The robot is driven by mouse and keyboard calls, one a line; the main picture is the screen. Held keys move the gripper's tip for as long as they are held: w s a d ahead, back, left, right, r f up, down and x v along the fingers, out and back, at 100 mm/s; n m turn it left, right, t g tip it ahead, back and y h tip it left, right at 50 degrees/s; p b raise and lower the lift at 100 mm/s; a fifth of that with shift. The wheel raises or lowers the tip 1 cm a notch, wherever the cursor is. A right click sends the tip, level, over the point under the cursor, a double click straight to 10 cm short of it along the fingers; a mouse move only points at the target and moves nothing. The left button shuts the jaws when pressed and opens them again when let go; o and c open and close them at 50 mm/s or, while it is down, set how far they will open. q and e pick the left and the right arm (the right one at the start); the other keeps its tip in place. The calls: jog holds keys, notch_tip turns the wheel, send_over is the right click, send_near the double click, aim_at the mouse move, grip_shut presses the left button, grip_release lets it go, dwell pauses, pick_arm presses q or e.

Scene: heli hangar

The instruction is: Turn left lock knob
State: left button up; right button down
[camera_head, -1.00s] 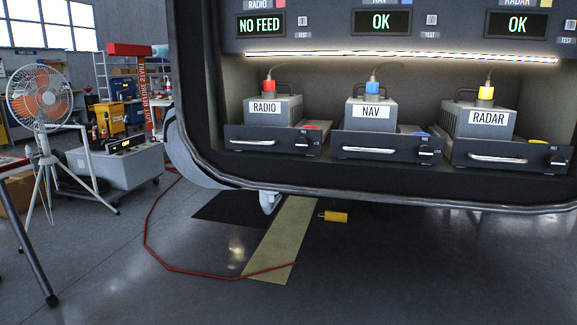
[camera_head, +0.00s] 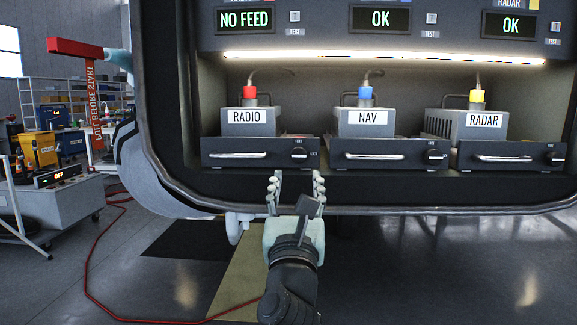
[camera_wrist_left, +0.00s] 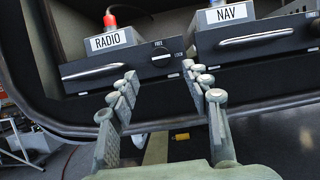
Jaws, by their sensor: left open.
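The left lock knob (camera_head: 298,154) is a small dark round knob with a light mark, at the right end of the RADIO tray front (camera_head: 215,161). It also shows in the left wrist view (camera_wrist_left: 160,52), beside small FREE and LOCK labels. My left gripper (camera_head: 296,180) is open and empty, just below and in front of the RADIO tray, its fingers pointing up at the knob. In the left wrist view the two fingers (camera_wrist_left: 162,82) stand apart with the knob beyond the gap, not touched. My right gripper is not in view.
The RADIO box (camera_head: 247,122) stands on its tray under a display reading NO FEED. The NAV tray (camera_head: 390,162) and RADAR tray (camera_head: 510,163) sit to the right. The bay's curved lower rim (camera_head: 400,209) runs below. Open floor lies underneath.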

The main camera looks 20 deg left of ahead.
aim_at(299, 156)
pick_arm(q)
jog(key=x, duration=0.7)
jog(key=shift+w, duration=0.25)
grip_shut()
